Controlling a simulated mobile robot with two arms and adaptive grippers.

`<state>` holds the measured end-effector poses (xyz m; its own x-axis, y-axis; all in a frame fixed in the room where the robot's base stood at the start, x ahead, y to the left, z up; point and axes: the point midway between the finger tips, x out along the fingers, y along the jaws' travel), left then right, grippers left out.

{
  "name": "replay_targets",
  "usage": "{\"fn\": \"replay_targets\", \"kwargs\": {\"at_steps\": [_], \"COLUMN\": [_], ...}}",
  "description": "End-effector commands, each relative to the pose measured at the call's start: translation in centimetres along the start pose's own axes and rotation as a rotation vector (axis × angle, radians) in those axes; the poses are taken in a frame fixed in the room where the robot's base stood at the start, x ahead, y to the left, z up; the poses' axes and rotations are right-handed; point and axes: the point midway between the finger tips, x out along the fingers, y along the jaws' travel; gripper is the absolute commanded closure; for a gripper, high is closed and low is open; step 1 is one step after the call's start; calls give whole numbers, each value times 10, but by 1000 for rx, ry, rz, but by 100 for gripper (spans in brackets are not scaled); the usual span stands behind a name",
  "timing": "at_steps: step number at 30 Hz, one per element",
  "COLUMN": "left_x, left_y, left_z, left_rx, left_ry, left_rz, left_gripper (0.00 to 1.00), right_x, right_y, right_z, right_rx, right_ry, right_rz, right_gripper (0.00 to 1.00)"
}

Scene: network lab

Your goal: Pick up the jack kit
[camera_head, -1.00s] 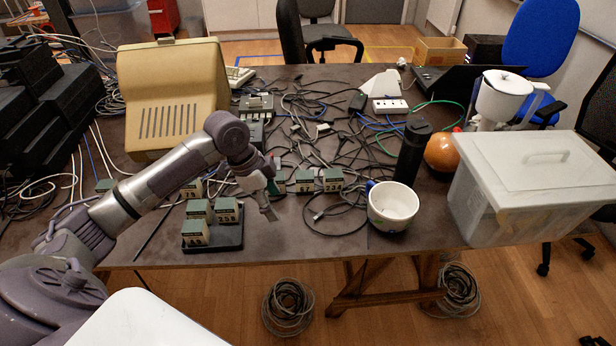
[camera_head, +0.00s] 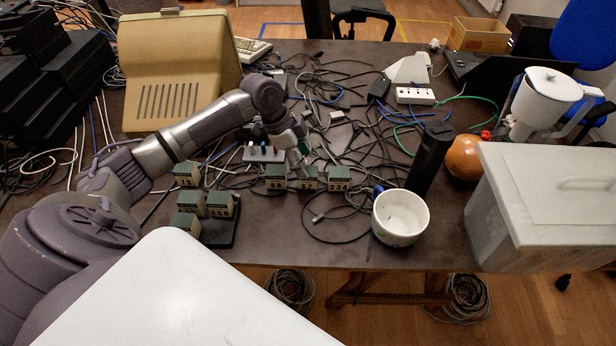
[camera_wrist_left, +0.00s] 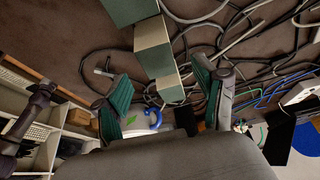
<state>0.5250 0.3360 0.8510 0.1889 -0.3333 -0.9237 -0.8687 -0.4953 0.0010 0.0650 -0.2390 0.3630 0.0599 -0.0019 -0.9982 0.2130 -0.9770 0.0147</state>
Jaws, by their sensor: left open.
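Several small beige boxes with dark green tops and number labels are on the table; I cannot tell which is the jack kit. Three stand in a row at mid-table: a left one (camera_head: 276,184), a middle one (camera_head: 307,184) and a right one (camera_head: 337,186). More sit on a black tray (camera_head: 222,238) nearer the front left. My left gripper (camera_head: 300,148) is open just behind and above the row's middle. In the left wrist view a beige box (camera_wrist_left: 154,45) lies between and beyond the open green-padded fingers (camera_wrist_left: 161,72), with nothing gripped.
Tangled cables (camera_head: 350,130) cover the table behind the row. A white mug (camera_head: 400,222), a black bottle (camera_head: 430,158) and an orange ball (camera_head: 464,158) stand to the right. A beige monitor (camera_head: 175,70) stands at the back left.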

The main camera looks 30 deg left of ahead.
Motion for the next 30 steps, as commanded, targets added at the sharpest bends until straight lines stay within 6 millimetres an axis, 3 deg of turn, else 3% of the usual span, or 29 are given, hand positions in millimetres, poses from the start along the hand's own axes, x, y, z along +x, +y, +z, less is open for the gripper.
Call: {"fn": "replay_targets", "kwargs": {"at_steps": [8, 14, 22, 30], "left_x": [28, 53, 56, 56], "left_y": [2, 2, 2, 2], "left_z": [3, 4, 5, 5], "left_rx": [-3, -1, 0, 0], "left_ry": [-1, -1, -2, -2], "left_rz": [4, 0, -1, -1], "left_gripper": [29, 29, 29, 72], "right_x": [-6, -7, -7, -7], "right_y": [5, 4, 2, 0], "right_z": [-32, -29, -17, -18], "right_rx": [-1, -1, -1, 0], "right_ry": [50, 44, 26, 26], "right_rz": [6, 5, 2, -1], "right_gripper": [60, 60, 60, 60]}}
